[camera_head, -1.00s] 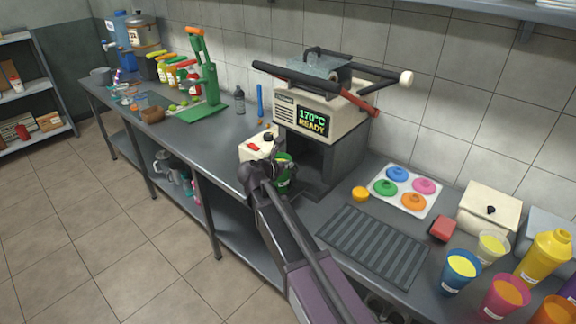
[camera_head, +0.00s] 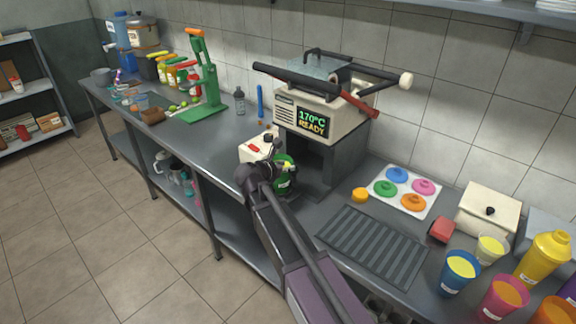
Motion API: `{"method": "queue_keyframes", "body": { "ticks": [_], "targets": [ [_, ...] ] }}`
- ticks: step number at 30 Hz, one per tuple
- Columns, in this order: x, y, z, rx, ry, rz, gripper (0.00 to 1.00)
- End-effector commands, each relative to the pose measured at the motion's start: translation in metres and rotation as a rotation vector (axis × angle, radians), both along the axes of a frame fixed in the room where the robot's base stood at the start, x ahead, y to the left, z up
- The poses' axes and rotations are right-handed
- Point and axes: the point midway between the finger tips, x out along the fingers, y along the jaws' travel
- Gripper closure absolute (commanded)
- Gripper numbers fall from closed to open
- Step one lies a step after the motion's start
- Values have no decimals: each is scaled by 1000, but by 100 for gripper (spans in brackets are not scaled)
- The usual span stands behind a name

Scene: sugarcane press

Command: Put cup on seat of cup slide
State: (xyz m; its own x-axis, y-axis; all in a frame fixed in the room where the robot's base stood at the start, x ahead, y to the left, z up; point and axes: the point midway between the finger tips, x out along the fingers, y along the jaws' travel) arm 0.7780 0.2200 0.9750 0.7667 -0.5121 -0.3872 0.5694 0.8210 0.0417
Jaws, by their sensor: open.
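A green cup (camera_head: 287,184) stands at the front opening of the heated press (camera_head: 315,97), partly hidden by my gripper. A small yellowish patch shows near its top. My gripper (camera_head: 272,158) is open, with its dark fingers close beside the cup's left side; whether they touch it I cannot tell. The press has a dark open bay (camera_head: 317,160) below its "170°C READY" display. The seat of the cup slide cannot be made out clearly, as my arm and the cup cover that area.
A white box with a red switch (camera_head: 254,147) stands just left of my gripper. A ribbed dark mat (camera_head: 373,246), a yellow-orange lid (camera_head: 360,195) and a white tray of coloured lids (camera_head: 431,205) lie to the right. Filled cups (camera_head: 460,272) crowd the right front.

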Motion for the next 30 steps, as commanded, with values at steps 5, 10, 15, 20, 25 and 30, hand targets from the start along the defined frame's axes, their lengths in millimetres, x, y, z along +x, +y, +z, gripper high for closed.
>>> {"method": "queue_keyframes", "body": {
  "ticks": [5, 10, 15, 20, 25, 30],
  "targets": [
    [-20, 12, 12, 0, 0, 2, 57],
    [-41, 26, 24, -1, 1, 3, 57],
    [-61, 40, 34, 0, 0, 2, 57],
    [-75, 50, 40, 0, 0, 1, 57],
    [-82, 55, 42, 0, 0, 1, 57],
    [-84, 56, 42, 0, 0, 0, 57]
  ]
}}
